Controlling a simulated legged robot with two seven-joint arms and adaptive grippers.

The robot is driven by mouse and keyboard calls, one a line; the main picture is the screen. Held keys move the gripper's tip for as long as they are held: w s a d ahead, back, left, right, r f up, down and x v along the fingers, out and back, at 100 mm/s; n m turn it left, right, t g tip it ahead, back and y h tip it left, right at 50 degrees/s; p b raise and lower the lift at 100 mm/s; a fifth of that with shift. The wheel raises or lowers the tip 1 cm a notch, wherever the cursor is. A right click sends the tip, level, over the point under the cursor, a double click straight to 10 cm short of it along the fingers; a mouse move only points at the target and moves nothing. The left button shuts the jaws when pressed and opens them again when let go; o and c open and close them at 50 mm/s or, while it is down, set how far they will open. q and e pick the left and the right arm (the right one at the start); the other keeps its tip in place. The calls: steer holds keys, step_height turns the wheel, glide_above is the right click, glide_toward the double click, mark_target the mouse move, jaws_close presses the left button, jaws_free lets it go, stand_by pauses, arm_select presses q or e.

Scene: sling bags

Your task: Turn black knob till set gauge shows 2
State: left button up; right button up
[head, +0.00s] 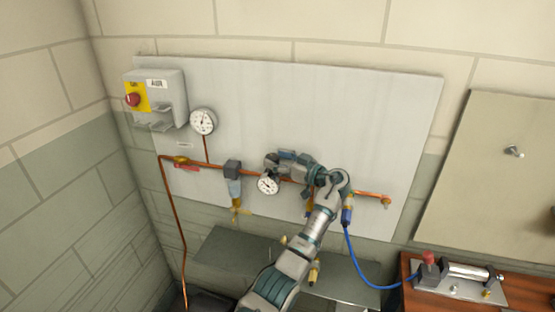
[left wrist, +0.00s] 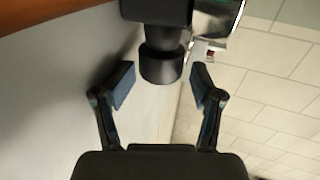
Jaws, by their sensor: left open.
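The black knob (left wrist: 160,62) shows in the left wrist view, hanging under a dark body, between and slightly beyond my left fingertips (left wrist: 163,84). The left gripper is open, with a gap visible on each side of the knob. In the head view my left gripper (head: 277,162) is at the copper pipe line and hides the knob. A small white round gauge (head: 267,185) sits just below the gripper. A larger white gauge (head: 203,121) stands higher on the left. Both dials are too small to read surely. My right gripper is not in view.
A grey wall panel (head: 340,110) carries the copper pipe (head: 372,193). A grey box with a red button (head: 133,99) is at upper left. A filter unit (head: 233,180) hangs left of the small gauge. A blue hose (head: 360,272) runs to a cylinder fixture (head: 468,273) at lower right.

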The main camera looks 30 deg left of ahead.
arm_select(q)
steer(key=shift+d+f, duration=0.1)
steer(key=shift+f, duration=0.05)
steer(key=d, duration=0.8)
steer(key=shift+s, duration=0.35)
steer(key=shift+a, duration=0.1)
